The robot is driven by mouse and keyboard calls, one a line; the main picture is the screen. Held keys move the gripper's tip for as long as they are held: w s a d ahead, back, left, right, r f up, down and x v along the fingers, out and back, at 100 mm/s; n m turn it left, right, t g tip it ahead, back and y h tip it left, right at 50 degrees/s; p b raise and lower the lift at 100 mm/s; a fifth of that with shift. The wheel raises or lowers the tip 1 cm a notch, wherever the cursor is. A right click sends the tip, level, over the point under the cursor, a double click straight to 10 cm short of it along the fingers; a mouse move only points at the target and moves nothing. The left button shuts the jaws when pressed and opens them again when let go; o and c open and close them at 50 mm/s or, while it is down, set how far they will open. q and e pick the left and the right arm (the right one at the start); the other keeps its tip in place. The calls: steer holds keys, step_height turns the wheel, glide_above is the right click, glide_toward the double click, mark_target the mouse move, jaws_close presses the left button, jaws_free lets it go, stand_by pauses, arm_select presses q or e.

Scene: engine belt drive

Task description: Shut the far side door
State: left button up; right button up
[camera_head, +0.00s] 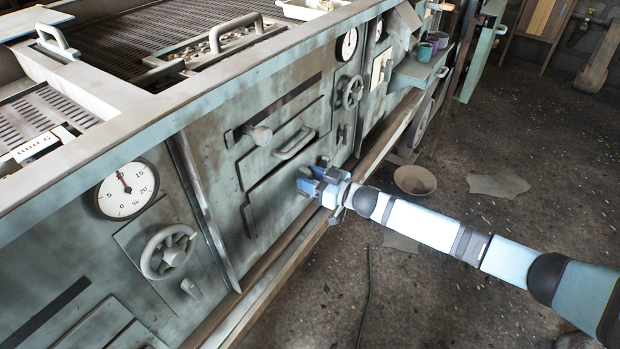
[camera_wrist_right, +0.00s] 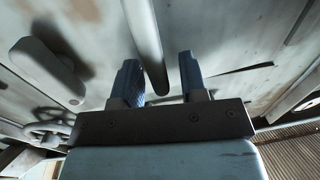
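The machine's long green side carries several panels. A green panel (camera_head: 482,50) stands out from its far end; I cannot tell for sure whether it is the far side door. My right gripper (camera_head: 312,180) is in front of this panel, below and right of the handle. In the right wrist view its two blue fingers (camera_wrist_right: 159,80) are apart. A pale bar (camera_wrist_right: 146,45) reaches toward the gap between them; I cannot tell if it touches. My left gripper is out of view.
A knob (camera_head: 260,135), handwheels (camera_head: 168,252) and a dial (camera_head: 126,190) stick out along the side. A ledge (camera_head: 270,285) runs below. A bowl (camera_head: 415,180) and a flat patch (camera_head: 498,184) lie on the floor. Cups (camera_head: 425,51) stand on a shelf.

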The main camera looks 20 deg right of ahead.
jaws_close()
arm_select(q)
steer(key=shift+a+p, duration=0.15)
steer(key=shift+p, duration=0.2)
arm_select(e)
steer(key=shift+w+a+r, duration=0.1)
steer(key=shift+w+a, duration=0.1)
steer(key=shift+w, duration=0.25)
steer(key=shift+w+a, duration=0.15)
steer(key=shift+w, duration=0.3)
steer(key=shift+o, duration=0.7)
jaws_free()
steer(key=shift+w, duration=0.1)
